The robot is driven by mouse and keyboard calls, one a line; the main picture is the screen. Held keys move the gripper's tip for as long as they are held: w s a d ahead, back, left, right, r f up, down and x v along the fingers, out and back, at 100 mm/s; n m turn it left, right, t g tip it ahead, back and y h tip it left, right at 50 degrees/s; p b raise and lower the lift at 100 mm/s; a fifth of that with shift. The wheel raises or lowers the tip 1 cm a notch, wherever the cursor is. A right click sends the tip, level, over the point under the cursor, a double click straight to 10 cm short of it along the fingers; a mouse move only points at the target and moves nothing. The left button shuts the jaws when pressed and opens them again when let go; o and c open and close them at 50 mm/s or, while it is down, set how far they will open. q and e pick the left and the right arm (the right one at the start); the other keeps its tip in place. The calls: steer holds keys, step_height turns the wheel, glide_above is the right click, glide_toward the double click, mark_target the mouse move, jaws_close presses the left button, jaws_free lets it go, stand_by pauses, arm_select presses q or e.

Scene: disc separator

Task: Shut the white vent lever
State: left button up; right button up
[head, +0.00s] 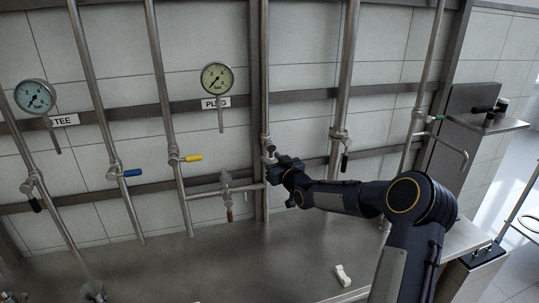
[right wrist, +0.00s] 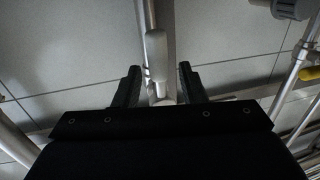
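The white vent lever (right wrist: 155,55) shows in the right wrist view as a pale rounded handle lying along a steel pipe. My right gripper (right wrist: 158,80) is open, with one dark finger on each side of the lever's line. There are gaps between the fingers and the handle, so it is not gripped. In the head view my right gripper (head: 271,160) is at the middle vertical pipe, and its body hides most of the lever there. My left gripper is not in view.
Nearby pipes carry a yellow lever (head: 192,158), a blue lever (head: 132,173) and black levers (head: 345,162). A short pipe with a sight fitting (head: 227,190) is just left of my gripper. A small white object (head: 343,275) lies on the steel bench (head: 230,265).

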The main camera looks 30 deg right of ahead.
steer(key=shift+w, duration=0.7)
jaws_close()
